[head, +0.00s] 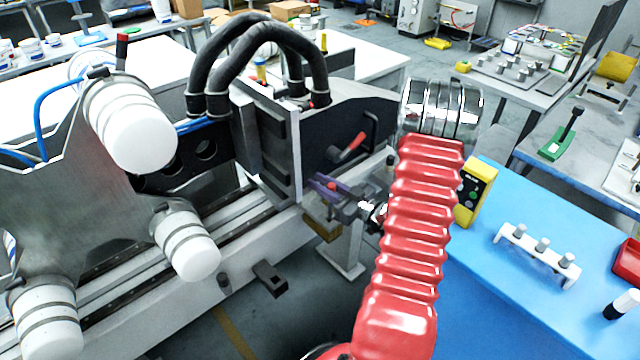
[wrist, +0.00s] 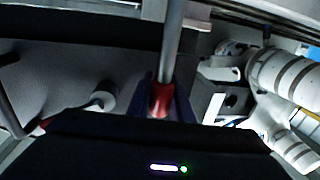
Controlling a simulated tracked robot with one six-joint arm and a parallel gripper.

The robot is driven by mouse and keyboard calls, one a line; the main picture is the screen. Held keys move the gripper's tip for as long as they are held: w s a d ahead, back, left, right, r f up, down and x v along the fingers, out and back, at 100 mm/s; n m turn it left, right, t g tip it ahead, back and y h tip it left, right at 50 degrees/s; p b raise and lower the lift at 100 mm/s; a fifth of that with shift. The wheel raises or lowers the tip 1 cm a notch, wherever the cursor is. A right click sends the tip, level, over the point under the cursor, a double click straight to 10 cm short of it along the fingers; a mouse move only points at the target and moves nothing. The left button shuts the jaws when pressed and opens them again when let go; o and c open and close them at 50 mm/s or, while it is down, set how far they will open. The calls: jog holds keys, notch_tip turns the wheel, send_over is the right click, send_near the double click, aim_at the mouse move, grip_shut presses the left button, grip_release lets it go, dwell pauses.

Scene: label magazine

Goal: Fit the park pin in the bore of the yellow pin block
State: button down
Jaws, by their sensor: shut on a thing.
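My gripper (head: 326,186) is in front of the dark machine head in the head view, with purple fingers. In the wrist view my gripper (wrist: 163,103) is shut on the park pin (wrist: 173,45), a grey steel rod with a red collar between the dark blue fingers. The rod points away from the gripper, toward the top of the picture. In the head view the pin is mostly hidden. A dull yellow block (head: 322,230), likely the pin block, shows just below my gripper by a white post. Its bore is not visible, and I cannot tell whether the pin touches it.
The machine head (head: 330,120) with a red-tipped lever (head: 350,148) is close behind my gripper. A rail (head: 230,215) and large white rollers (head: 130,130) are at left. A yellow control box (head: 475,190) and a white peg rack (head: 537,254) are on the blue bench at right.

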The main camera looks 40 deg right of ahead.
jog(key=shift+f, duration=3.85)
dwell(0.6)
jog(key=c, duration=1.5)
grip_release()
jog(key=shift+s, duration=0.1)
jog(key=s, duration=0.4)
jog(key=s+d, duration=0.1)
jog(key=s, duration=0.4)
jog(key=s+d, duration=0.1)
jog(key=s, duration=0.3)
jog(key=shift+s+d, duration=0.15)
jog(key=shift+s, duration=0.05)
jog(key=shift+w, duration=0.1)
